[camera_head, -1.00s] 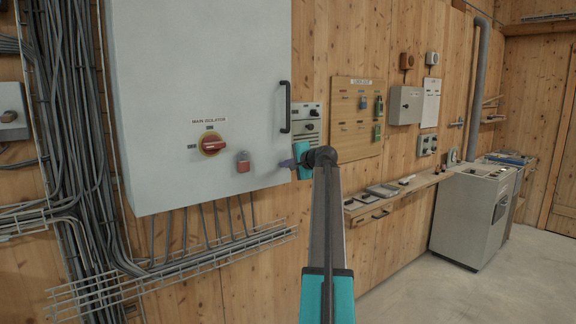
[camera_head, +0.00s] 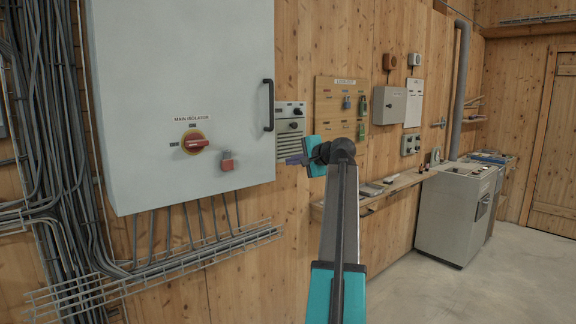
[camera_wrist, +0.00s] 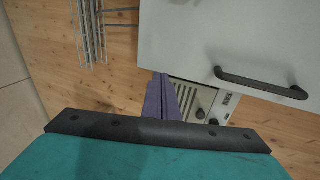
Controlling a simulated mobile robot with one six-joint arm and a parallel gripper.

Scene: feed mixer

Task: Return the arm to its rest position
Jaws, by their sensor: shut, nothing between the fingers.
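My arm reaches up from the bottom of the head view, and its wrist bends left at the top. My gripper (camera_head: 290,160) points left toward the grey cabinet (camera_head: 170,60), near its lower right edge, and appears apart from it. In the wrist view the purple fingers of my gripper (camera_wrist: 162,88) lie together with nothing between them. The cabinet carries the red main isolator switch (camera_head: 196,143) on a yellow plate and a red padlock (camera_head: 227,162) beside it. The cabinet's black handle (camera_head: 268,105) is above my gripper; the handle also shows in the wrist view (camera_wrist: 262,84).
A small control panel (camera_head: 290,120) is on the wall behind my gripper. A lockout board (camera_head: 342,106) with padlocks hangs to the right. A narrow shelf (camera_head: 405,180) and a grey floor cabinet (camera_head: 452,215) stand right of my arm. Wire trays (camera_head: 160,265) run below the cabinet. The floor at right is clear.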

